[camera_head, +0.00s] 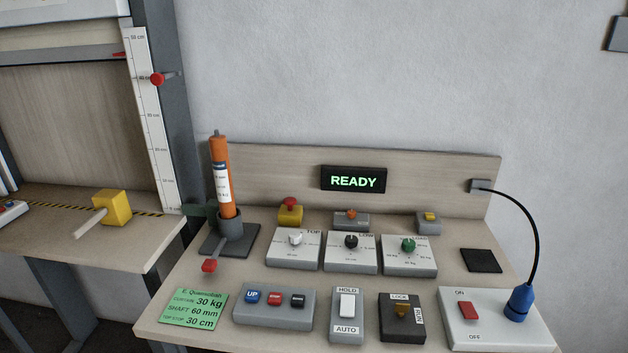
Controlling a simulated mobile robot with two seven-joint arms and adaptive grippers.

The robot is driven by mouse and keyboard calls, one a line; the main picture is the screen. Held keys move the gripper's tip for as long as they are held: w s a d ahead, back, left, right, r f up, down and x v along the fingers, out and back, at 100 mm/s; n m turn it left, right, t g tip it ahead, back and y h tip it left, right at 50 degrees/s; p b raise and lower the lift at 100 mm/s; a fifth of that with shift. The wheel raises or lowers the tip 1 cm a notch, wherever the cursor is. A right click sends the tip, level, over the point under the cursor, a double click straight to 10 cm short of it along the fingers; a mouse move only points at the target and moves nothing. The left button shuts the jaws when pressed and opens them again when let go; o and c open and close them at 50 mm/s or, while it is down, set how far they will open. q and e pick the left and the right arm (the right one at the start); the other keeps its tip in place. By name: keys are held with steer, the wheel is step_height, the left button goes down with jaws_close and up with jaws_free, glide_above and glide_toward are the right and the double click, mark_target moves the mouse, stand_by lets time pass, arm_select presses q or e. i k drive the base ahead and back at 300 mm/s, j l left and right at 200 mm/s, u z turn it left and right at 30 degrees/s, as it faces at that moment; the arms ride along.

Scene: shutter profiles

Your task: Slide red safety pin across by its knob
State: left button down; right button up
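Two rods with red knobs are in the head view, and I cannot tell for sure which is the safety pin. One red knob (210,265) is on the end of a short grey rod at the front of the dark base of an upright orange cylinder (221,160). A small red pointer (118,54) is left of the scale's upper part. Neither of my grippers is in view.
A panel table (170,310) carries switch boxes, a green card (193,307), a READY display (353,180) and a blue plug (519,302) on a black cable. A yellow block (111,207) with a rod is on the left bench. A black pad (481,261) lies at right.

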mark_target(156, 80)
steer(key=u, duration=1)
